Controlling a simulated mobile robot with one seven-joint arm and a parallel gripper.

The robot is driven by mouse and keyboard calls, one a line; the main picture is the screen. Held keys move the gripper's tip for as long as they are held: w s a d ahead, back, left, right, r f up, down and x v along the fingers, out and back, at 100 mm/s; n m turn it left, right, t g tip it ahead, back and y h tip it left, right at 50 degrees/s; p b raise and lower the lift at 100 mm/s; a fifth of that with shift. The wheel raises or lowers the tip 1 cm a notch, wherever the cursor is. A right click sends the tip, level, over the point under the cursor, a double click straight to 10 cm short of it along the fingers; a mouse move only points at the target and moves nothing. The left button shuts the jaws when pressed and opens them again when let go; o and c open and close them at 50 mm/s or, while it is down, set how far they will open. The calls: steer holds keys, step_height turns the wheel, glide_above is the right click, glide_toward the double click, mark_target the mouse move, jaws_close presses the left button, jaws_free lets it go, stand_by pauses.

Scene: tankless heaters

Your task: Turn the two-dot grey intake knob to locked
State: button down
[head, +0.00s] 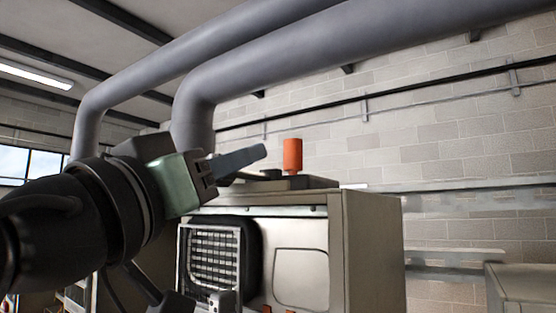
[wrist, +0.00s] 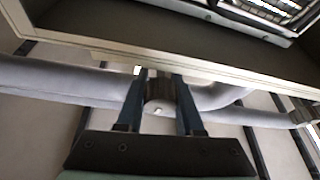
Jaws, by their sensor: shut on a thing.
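My gripper (head: 255,155) is at the upper front of the beige heater cabinet (head: 374,245), with its blue-grey fingers pointing right in the head view. In the wrist view, the two blue fingers (wrist: 160,97) stand on either side of a grey rounded knob (wrist: 159,92) and are shut on it. A small pale spot shows on the knob's face; I cannot make out two dots or which setting it points to. I cannot pick the knob out in the head view.
An orange cylinder (head: 292,157) stands on top of the cabinet, close to my fingertips. A black-framed grille (head: 212,262) is on the cabinet front. Large grey pipes (head: 270,50) run overhead. Another cabinet (head: 522,286) is at the lower right.

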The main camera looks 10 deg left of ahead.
steer(key=shift+f+m+h+b, duration=0.35)
steer(key=shift+m+b, duration=0.45)
steer(key=shift+b, duration=0.3)
steer(key=m+h+b, duration=0.1)
steer(key=m, duration=0.1)
steer(key=m+h+b, duration=0.1)
steer(key=m, duration=0.1)
steer(key=shift+r+g+b, duration=0.2)
steer(key=shift+g+b, duration=0.1)
steer(key=shift+g, duration=0.1)
steer(key=shift+s+d+r+m+h, duration=0.1)
steer(key=shift+d+r+m+h, duration=0.1)
steer(key=shift+m+h, duration=0.3)
steer(key=c, duration=0.6)
jaws_free()
steer(key=shift+o, duration=0.2)
steer(key=shift+f, duration=0.15)
